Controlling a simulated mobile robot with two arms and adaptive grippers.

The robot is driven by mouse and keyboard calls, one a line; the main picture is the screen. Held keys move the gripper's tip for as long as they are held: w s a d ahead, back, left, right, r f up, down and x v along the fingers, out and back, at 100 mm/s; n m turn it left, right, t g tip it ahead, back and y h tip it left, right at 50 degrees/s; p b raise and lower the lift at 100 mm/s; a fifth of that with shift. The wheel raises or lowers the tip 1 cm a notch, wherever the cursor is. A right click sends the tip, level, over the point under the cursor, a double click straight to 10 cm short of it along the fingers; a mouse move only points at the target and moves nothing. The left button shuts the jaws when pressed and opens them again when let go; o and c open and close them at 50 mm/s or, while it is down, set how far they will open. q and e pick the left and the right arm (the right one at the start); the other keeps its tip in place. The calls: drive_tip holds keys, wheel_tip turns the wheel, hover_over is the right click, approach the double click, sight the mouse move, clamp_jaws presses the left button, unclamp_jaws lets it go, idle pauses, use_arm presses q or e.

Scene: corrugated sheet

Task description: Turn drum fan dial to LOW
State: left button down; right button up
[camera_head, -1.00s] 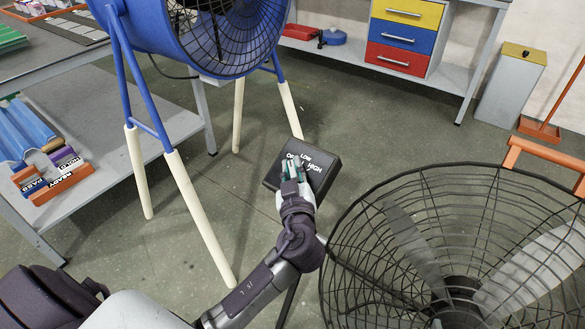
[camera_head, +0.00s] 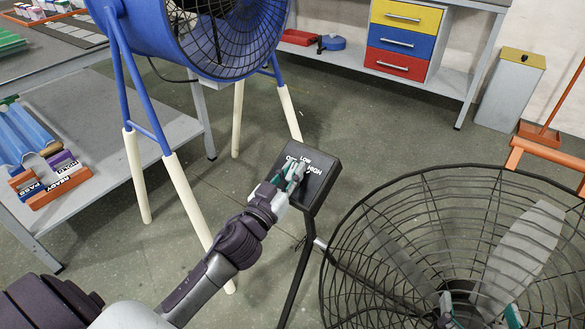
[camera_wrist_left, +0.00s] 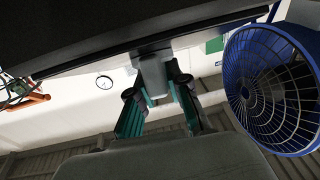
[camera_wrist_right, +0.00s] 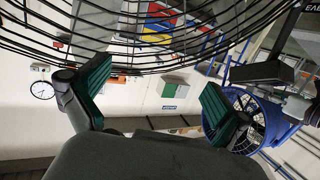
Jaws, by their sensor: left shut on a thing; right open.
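The dark control box (camera_head: 325,160) stands on a thin black post in the head view, with white OFF, LOW and HIGH labels on its face. My left gripper (camera_head: 291,176) reaches it from the lower left and covers the dial and part of the OFF label. In the left wrist view, my left gripper (camera_wrist_left: 158,92) is shut on the grey dial (camera_wrist_left: 153,75) under the dark panel. The dial's pointing direction is hidden. The blue drum fan (camera_head: 165,45) stands behind on white-footed legs. My right gripper (camera_wrist_right: 155,92) is open and empty; its fingertips show at the head view's bottom right.
A black wire-caged fan (camera_head: 400,215) fills the lower right, close to my right gripper. A grey shelf table (camera_head: 110,150) with coloured blocks is at the left. A bench with yellow, blue and red drawers (camera_head: 400,40) stands at the back. Open floor lies between.

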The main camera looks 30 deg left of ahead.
use_arm(q)
drive_tip(key=shift+m+h, duration=0.9)
drive_tip(key=shift+h, duration=0.2)
use_arm(e)
drive_tip(key=shift+s+d+f+g+h, duration=0.15)
drive_tip(key=shift+s+f+g, duration=0.15)
drive_tip(key=shift+f, duration=0.25)
drive_tip(key=shift+s+d+f+g+h, duration=0.1)
drive_tip(key=shift+s+d+f+g, duration=0.1)
drive_tip(key=shift+f+g, duration=0.3)
drive_tip(key=shift+s+d+f+g+h, duration=0.15)
drive_tip(key=shift+s+f+g, duration=0.15)
drive_tip(key=shift+f, duration=0.3)
use_arm(q)
drive_tip(key=c, duration=1.1)
unclamp_jaws()
drive_tip(key=shift+s, duration=0.1)
drive_tip(key=v, duration=1.2)
drive_tip(key=shift+r, duration=0.15)
